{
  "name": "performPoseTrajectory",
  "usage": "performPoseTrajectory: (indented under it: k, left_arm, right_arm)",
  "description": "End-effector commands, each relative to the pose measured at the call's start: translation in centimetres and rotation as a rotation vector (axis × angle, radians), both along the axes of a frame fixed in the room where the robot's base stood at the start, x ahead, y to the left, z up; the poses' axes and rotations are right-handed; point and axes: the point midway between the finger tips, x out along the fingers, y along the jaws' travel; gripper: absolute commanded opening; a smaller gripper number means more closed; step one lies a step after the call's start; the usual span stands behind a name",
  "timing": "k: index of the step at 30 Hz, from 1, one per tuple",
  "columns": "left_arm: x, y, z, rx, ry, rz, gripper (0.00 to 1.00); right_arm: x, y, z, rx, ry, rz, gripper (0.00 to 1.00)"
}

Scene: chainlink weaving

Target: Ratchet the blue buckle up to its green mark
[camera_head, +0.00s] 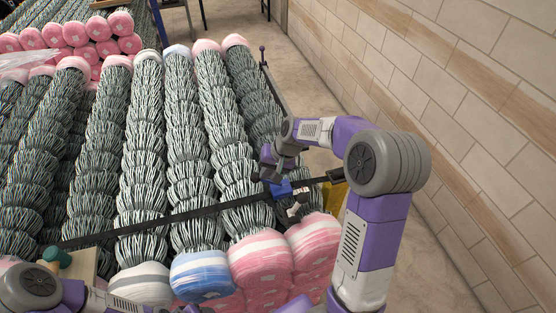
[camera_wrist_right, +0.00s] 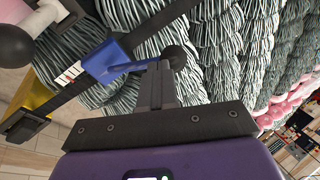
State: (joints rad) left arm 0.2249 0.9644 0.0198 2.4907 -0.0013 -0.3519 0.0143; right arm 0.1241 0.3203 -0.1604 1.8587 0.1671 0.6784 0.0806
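The blue buckle (camera_head: 281,188) sits on a dark strap (camera_head: 190,213) that crosses the yarn bundles. In the right wrist view the buckle (camera_wrist_right: 105,62) has a thin blue handle reaching toward a dark round knob (camera_wrist_right: 175,57). My right gripper (camera_head: 271,165) is just above the buckle. In the right wrist view its fingers (camera_wrist_right: 161,70) are together, with the tips at the handle's end by the knob. I cannot tell whether the handle is between them. A white tag with red marks (camera_wrist_right: 70,74) lies beside the buckle. I see no green mark. My left gripper is out of view.
Pink and blue wrapped yarn bundles (camera_head: 262,260) fill the pallet front. A yellow piece (camera_head: 335,196) is at the strap's right end. A teal knob (camera_head: 57,257) is at lower left. A tiled wall (camera_head: 480,130) stands right, with bare floor alongside.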

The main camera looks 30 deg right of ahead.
Motion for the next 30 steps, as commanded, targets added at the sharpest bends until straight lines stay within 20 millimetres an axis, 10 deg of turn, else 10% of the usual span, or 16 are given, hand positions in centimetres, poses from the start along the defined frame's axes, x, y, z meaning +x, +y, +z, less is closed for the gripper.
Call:
performPoseTrajectory:
  k: [6, 30]
  left_arm:
    - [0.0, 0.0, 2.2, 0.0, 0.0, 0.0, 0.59]
    - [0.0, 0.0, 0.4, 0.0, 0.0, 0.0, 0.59]
  right_arm:
    - [0.4, 2.0, -1.0, -0.165, 0.041, 0.006, 0.0]
    - [1.1, 4.5, -4.2, -0.156, 0.039, -0.001, 0.0]
